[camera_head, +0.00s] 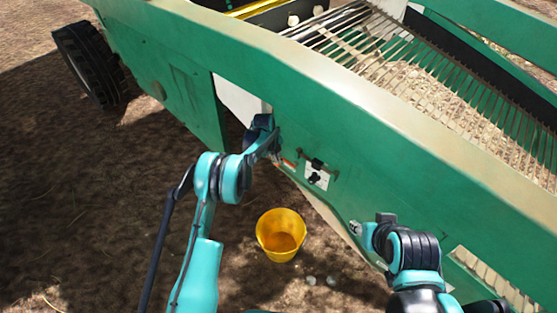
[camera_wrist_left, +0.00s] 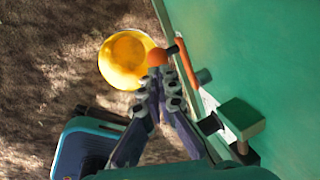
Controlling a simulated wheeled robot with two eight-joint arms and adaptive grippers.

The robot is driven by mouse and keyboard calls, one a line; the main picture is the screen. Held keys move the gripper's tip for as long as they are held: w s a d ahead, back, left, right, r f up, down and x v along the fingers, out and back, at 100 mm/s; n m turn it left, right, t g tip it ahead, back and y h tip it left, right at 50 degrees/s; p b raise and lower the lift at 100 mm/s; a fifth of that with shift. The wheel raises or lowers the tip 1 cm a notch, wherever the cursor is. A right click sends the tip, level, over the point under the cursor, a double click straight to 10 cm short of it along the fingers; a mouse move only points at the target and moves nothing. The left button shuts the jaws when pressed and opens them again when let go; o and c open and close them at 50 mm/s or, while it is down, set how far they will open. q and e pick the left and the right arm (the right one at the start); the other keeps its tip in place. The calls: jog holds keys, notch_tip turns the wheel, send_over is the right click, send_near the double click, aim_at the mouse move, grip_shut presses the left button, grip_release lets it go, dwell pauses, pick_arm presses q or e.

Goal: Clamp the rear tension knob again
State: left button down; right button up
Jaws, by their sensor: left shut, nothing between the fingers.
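On the green machine side in the head view, a black knob (camera_head: 315,179) sits on a white plate, with a dark latch-like part (camera_head: 317,163) just above it. I cannot tell for sure which part is the rear tension knob. My left gripper (camera_head: 277,156) is close to the panel, left of the plate, beside a small orange part (camera_head: 289,164). In the left wrist view its fingers (camera_wrist_left: 157,76) are shut and empty, with the tips at an orange ball (camera_wrist_left: 157,57) on a dark stem. Contact is unclear. My right gripper (camera_head: 356,228) is by the lower panel edge, its fingers unclear.
A yellow bucket (camera_head: 281,235) stands on the soil below the panel. In the left wrist view, a green block (camera_wrist_left: 241,117) with black parts and an orange bar (camera_wrist_left: 187,63) stick out from the panel close to my fingers. A black wheel (camera_head: 91,64) is at the far left.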

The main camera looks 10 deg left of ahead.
pick_arm(q)
jog(key=shift+w+a+f, duration=0.25)
jog(key=shift+a+f, duration=0.1)
jog(key=shift+f, duration=0.1)
pick_arm(e)
jog(key=shift+w+a+f, duration=0.1)
jog(key=shift+a+f, duration=0.1)
dwell(0.4)
